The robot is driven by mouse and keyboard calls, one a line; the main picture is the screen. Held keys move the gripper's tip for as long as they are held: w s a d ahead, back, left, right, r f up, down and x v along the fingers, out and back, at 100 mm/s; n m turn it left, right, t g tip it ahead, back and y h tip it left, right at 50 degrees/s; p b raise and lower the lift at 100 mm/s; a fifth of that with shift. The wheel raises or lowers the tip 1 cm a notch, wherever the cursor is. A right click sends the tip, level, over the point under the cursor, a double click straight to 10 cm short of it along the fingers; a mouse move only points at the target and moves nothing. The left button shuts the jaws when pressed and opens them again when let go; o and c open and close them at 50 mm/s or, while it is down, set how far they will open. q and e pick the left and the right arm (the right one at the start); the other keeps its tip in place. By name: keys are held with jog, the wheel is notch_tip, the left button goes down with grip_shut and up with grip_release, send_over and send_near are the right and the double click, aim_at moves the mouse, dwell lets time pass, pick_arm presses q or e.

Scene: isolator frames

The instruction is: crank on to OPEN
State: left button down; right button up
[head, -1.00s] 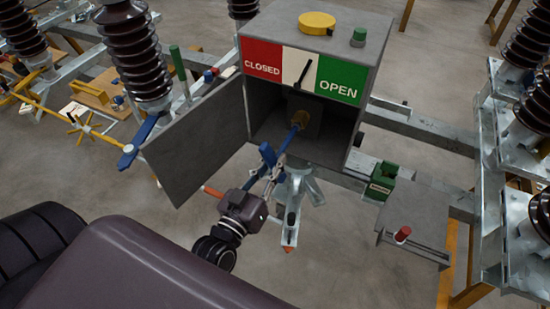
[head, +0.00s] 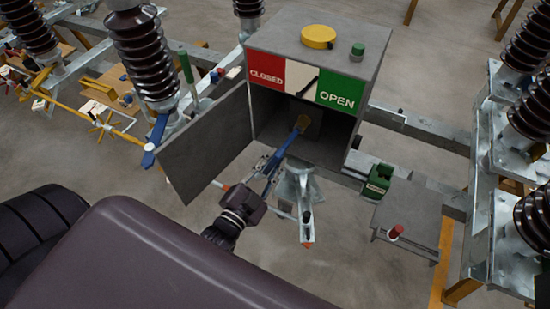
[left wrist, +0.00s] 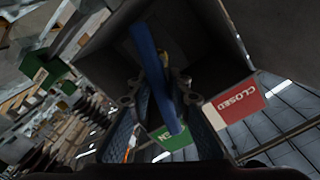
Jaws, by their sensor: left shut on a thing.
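The blue crank (head: 291,143) sits on a brass hub (head: 304,122) inside the open grey drive box (head: 345,35) and slants down and left out of it. My left gripper (head: 266,168) is shut around the crank's outer part below the box opening; the fingers hide some of it. In the left wrist view the blue crank (left wrist: 150,55) runs between the fingers (left wrist: 158,92). The black pointer (head: 308,86) on the white field leans right, its tip at the edge of the green OPEN panel (head: 342,92). The red CLOSED panel (head: 266,70) is left. My right gripper is out of view.
The box's grey door (head: 205,145) hangs open close left of my left gripper. A metal post (head: 300,195) stands just right of it. A green block (head: 378,180) and a grey shelf with a red knob (head: 396,231) are farther right.

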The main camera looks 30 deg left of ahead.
pick_arm(q)
jog(key=m, duration=0.2)
jog(key=shift+a+r+m+p, duration=0.15)
jog(key=shift+a+m+p, duration=0.1)
jog(key=shift+m+p, duration=0.05)
jog(key=m, duration=0.4)
jog(key=shift+r, duration=0.3)
jog(key=m, duration=0.4)
jog(key=shift+r+y, duration=0.3)
jog(key=shift+r, duration=0.05)
jog(key=m, duration=0.3)
jog(key=shift+d+r, duration=0.2)
jog(key=shift+r, duration=0.1)
jog(key=c, duration=1.6)
grip_release()
jog(key=shift+a+f, duration=0.1)
jog(key=shift+g, duration=0.3)
jog(key=o, duration=0.6)
jog(key=shift+f, duration=0.1)
